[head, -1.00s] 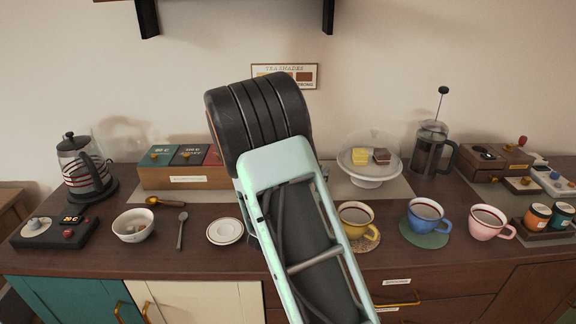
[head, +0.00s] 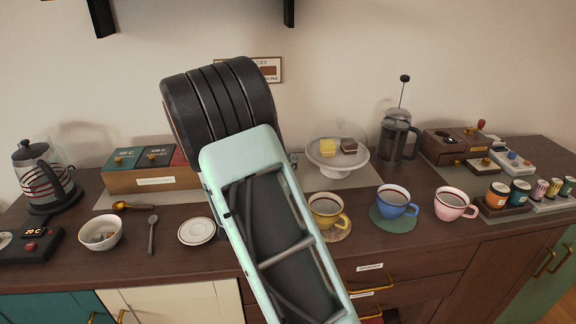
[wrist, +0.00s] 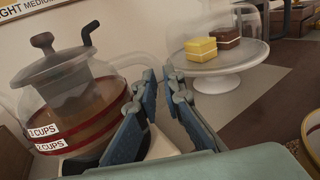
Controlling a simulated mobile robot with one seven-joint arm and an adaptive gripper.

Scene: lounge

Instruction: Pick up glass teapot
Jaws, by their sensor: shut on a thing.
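The glass teapot (wrist: 75,100) is at the left of the wrist view. It is clear, with a dark lid and knob, brown liquid inside, and cup-mark labels on its side. My gripper (wrist: 160,88) is at its right side, with its two fingers close together where the handle would be. It is shut on the teapot, but the fingers hide most of the held part. In the head view my arm hides the teapot and the fingers. I cannot tell whether the teapot touches the surface below.
A glass-domed cake stand (head: 337,163) stands just right of my arm. A yellow cup (head: 326,208), blue cup (head: 393,200) and pink cup (head: 452,203) stand in front. A tea box (head: 150,178) and kettle (head: 45,180) are left, a French press (head: 399,135) right.

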